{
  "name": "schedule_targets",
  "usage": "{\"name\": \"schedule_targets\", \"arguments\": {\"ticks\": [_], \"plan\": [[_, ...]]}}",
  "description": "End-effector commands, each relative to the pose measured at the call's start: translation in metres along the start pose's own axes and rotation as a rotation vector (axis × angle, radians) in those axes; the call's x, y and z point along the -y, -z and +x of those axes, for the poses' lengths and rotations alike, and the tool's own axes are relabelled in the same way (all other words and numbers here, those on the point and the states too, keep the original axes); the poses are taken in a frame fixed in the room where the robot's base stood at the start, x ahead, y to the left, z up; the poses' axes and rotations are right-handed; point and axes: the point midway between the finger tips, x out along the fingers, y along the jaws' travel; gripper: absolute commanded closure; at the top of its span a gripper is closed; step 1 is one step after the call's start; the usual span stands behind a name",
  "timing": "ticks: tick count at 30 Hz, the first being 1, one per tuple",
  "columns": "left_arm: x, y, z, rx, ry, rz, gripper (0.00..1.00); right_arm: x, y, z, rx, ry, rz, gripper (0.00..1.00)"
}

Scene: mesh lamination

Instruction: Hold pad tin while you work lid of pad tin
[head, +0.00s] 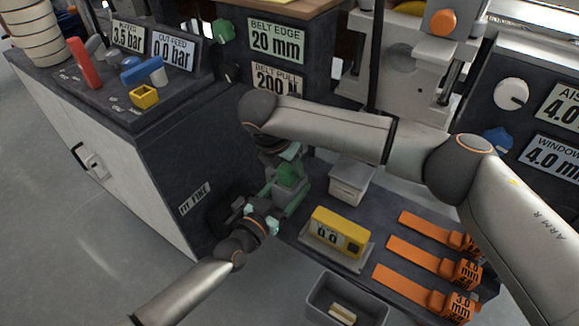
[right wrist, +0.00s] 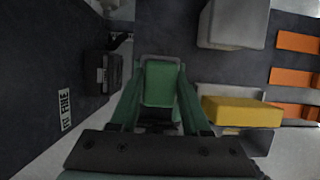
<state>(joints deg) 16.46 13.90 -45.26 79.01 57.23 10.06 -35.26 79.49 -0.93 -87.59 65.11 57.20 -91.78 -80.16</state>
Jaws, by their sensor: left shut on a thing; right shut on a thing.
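The pad tin's green lid (right wrist: 158,83) shows between the fingers of my right gripper (right wrist: 157,105) in the right wrist view, with a grey-green rim around its far end. In the head view the green block of the tin (head: 289,174) is partly covered by my right gripper (head: 283,185), which is shut on it from above. My left gripper (head: 268,218) is shut at the tin's near lower side. Its exact hold is small and partly hidden. Whether the lid is open or shut I cannot tell.
A yellow display block (head: 340,232) stands right of the tin, with a grey box (head: 350,178) behind it. Several orange gauges (head: 412,250) lie farther right. A grey open bin (head: 345,300) is in front. A dark cabinet (head: 175,165) stands left.

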Motion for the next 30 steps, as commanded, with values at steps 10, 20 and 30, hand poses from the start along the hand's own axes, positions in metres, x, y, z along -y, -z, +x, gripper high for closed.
{"name": "schedule_targets", "arguments": {"ticks": [10, 20, 30], "plan": [[0.000, -0.001, 0.000, 0.002, 0.000, 0.000, 1.00, 0.000, -0.005, -0.012, 0.000, -0.001, 0.000, 1.00], [0.001, -0.001, 0.000, 0.002, 0.001, 0.000, 1.00, 0.000, -0.008, -0.019, 0.000, -0.001, 0.000, 1.00], [0.001, -0.001, 0.000, 0.002, 0.001, 0.001, 1.00, 0.000, -0.017, -0.040, 0.001, -0.002, 0.000, 1.00]]}}
